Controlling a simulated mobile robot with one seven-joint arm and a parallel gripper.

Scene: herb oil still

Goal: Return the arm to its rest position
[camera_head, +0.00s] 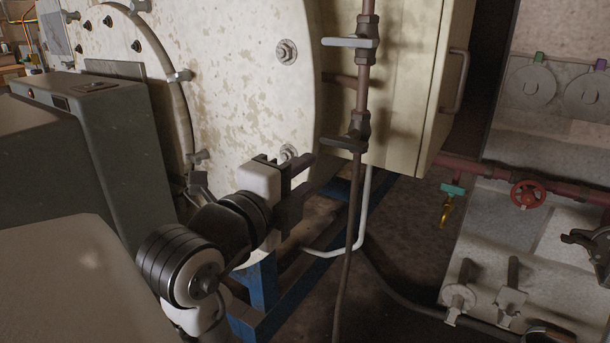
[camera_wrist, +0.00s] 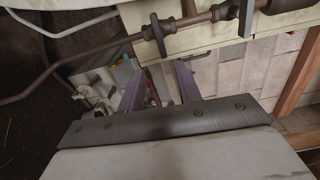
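My arm (camera_head: 190,262) reaches from the lower left to the middle of the head view. My gripper (camera_head: 304,177) is in front of the lower part of the large round cream vessel (camera_head: 240,95), left of a vertical pipe (camera_head: 355,195). In the wrist view my gripper (camera_wrist: 158,76) shows two dark fingers standing apart. Nothing is seen held between them. I cannot tell the exact gap from the fingers to the pipe.
A cream cabinet (camera_head: 405,100) with a handle stands behind the pipe, which carries valve levers. A blue frame (camera_head: 275,292) is below my gripper. Red piping with a red handwheel (camera_head: 528,194) is at the right. Dark floor (camera_head: 410,235) lies between.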

